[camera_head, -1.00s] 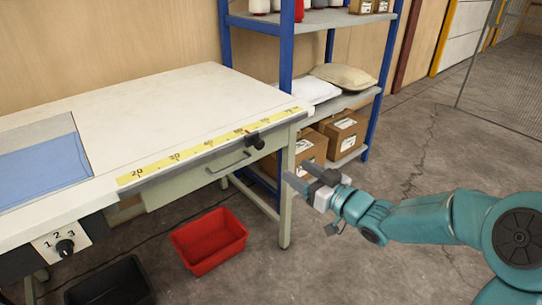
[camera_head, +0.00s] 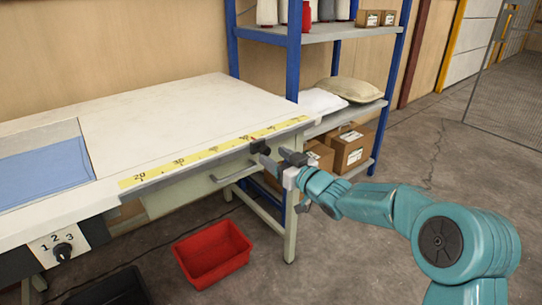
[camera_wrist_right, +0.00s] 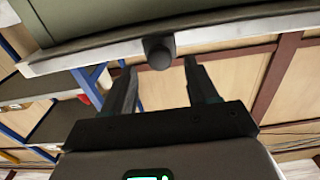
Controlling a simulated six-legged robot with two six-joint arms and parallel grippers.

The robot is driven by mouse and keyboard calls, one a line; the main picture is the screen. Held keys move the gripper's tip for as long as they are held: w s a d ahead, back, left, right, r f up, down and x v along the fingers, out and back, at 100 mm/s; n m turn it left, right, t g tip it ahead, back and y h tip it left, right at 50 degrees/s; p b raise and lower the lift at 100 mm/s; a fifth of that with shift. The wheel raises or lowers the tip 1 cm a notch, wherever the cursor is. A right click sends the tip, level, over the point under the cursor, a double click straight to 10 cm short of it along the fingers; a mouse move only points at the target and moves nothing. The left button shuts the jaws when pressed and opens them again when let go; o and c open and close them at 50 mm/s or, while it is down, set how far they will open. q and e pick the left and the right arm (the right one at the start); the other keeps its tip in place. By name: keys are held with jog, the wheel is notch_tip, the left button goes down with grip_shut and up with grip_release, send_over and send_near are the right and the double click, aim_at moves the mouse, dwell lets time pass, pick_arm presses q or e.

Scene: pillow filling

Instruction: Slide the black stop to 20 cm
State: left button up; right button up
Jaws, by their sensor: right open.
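The black stop (camera_head: 258,146) sits on the front edge of the white table, beside the yellow scale (camera_head: 205,154). It is well to the right of the 20 mark (camera_head: 139,178), toward the scale's right end; the number beside it is too small to read. My right gripper (camera_head: 272,156) is open and empty, just in front of and to the right of the stop. In the right wrist view the stop's round black knob (camera_wrist_right: 158,53) shows between the two fingertips, at or just beyond them. I cannot tell whether they touch. My left gripper is out of view.
A drawer with a handle (camera_head: 234,173) is below the table edge. A blue inset (camera_head: 45,172) and a numbered dial (camera_head: 62,250) are at the left. A red bin (camera_head: 213,255) stands on the floor. A blue-framed shelf (camera_head: 293,75) with boxes and pillows stands behind.

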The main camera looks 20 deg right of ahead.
aim_at(259, 147)
jog(key=shift+x, duration=1.25)
